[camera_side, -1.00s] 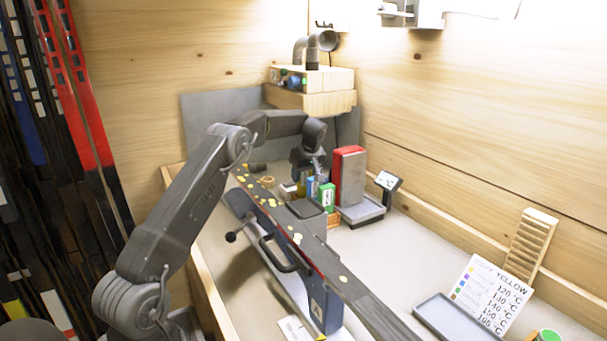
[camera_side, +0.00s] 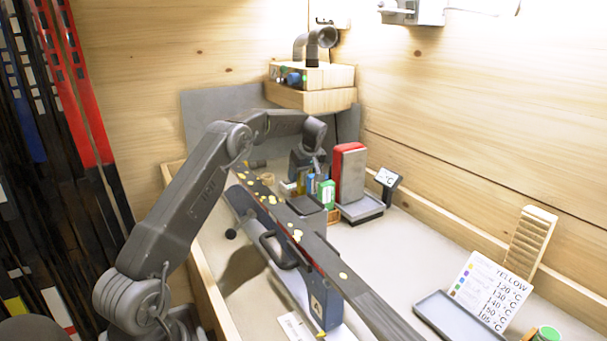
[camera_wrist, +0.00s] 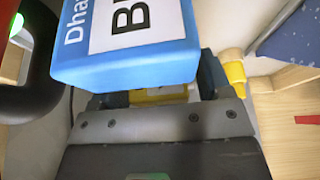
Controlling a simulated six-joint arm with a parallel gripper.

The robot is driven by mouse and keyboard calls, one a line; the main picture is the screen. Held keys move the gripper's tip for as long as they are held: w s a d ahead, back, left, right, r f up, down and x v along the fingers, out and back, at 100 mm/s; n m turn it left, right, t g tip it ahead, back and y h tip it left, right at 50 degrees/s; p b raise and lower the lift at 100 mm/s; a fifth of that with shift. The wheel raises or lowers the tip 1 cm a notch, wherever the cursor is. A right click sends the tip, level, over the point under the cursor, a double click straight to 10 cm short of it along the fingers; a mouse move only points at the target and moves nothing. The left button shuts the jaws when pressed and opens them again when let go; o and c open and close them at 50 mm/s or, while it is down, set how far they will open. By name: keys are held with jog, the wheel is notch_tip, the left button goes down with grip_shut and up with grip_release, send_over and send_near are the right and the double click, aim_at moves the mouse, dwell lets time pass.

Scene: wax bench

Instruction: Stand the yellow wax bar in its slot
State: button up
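A yellow piece (camera_wrist: 160,93) shows between the two dark fingers of my gripper (camera_wrist: 163,95) in the wrist view, below a large blue labelled block (camera_wrist: 130,45) that hides most of it. I take it for the yellow wax bar, but cannot tell whether the fingers touch it. In the side view my gripper (camera_side: 318,170) points down behind a row of small blocks. The row has a green block (camera_side: 327,194), a blue block (camera_side: 311,184) and a yellowish one (camera_side: 301,182). The slot cannot be made out.
A long dark ski (camera_side: 345,272) with yellow flecks crosses the bench in front of the row. A red-and-grey block (camera_side: 349,175) stands just right of my gripper. A grey tray (camera_side: 455,318) and a label card (camera_side: 490,292) reading YELLOW are at the right. The middle right bench is clear.

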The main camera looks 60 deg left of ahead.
jog(key=shift+o, duration=0.2)
jog(key=v, duration=1.4)
jog(key=s+d+r+m+t, duration=0.1)
jog(key=s+d+r+m, duration=0.2)
jog(key=d, duration=0.4)
jog(key=s+d+r+m+t+h, duration=0.1)
jog(key=s+d+r+m, duration=0.15)
jog(key=d, duration=0.45)
jog(key=s+d+r+m+t, duration=0.1)
jog(key=s+d+r+m, duration=0.1)
jog(key=s+d+m, duration=0.3)
jog(key=s+d+f+m+t+h, duration=0.1)
jog(key=s+d+f+m, duration=0.2)
jog(key=s+d, duration=0.5)
jog(key=s+d+f+m+t+h, duration=0.1)
jog(key=s+d+f+m, duration=0.3)
jog(key=s+d, duration=0.4)
jog(key=s+f+h, duration=0.1)
jog(key=s, duration=0.3)
jog(key=shift+s+f+t, duration=0.2)
jog(key=shift+f+t, duration=0.1)
jog(key=shift+f, duration=0.1)
jog(key=shift+d+m, duration=0.15)
jog(key=shift+m, duration=0.1)
jog(key=shift+c, duration=0.3)
